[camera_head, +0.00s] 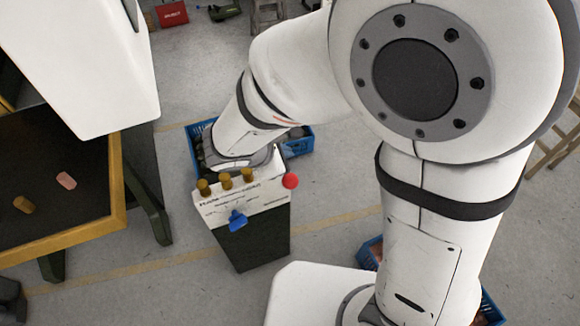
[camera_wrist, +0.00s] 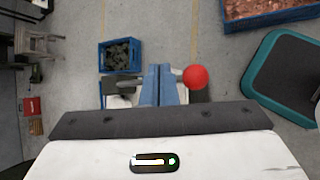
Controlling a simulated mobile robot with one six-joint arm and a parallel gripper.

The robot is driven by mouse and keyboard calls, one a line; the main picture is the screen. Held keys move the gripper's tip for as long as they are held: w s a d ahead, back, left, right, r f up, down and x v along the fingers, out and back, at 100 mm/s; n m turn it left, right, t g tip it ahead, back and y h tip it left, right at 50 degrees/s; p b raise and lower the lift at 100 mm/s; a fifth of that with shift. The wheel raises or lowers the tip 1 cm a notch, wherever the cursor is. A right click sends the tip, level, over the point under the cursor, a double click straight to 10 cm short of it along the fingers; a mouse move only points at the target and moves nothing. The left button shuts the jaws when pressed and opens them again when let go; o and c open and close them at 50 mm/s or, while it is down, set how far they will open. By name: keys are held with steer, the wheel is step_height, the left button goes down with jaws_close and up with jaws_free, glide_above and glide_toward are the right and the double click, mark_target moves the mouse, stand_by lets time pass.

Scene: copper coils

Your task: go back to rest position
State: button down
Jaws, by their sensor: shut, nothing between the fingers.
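My gripper (camera_wrist: 158,72) shows in the wrist view as two blue-grey fingers pressed together, with nothing between them. A red ball-shaped knob (camera_wrist: 195,77) is just right of the fingertips in that view. In the head view my white arm fills the centre and right, and its far part reaches down behind a control box (camera_head: 252,236). The fingers cannot be made out in the head view. The box has several brass-coloured knobs (camera_head: 226,181) on top, the red knob (camera_head: 291,181) at its right, and a blue part (camera_head: 237,220) on its sloped face.
Left, a dark-topped table with a yellow edge (camera_head: 75,236) holds a pink piece (camera_head: 66,181) and a brass piece (camera_head: 24,205). A blue crate (camera_head: 299,142) stands behind the box. The wrist view shows a filled blue crate (camera_wrist: 104,57) and a teal-edged bin (camera_wrist: 252,84). Grey floor lies between.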

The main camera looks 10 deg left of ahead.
steer(key=d+r+m+g, duration=0.45)
steer(key=d+m, duration=0.45)
steer(key=d, duration=0.4)
steer(key=s+d+r+m+y+b, duration=0.1)
steer(key=s+d+r+m+y, duration=0.3)
steer(key=d+m, duration=0.6)
steer(key=s+r+m, duration=0.2)
steer(key=s+m, duration=0.1)
steer(key=m, duration=0.1)
steer(key=shift+s+d+t+b, duration=0.2)
steer(key=shift+d+t+b, duration=0.15)
steer(key=shift+a, duration=0.1)
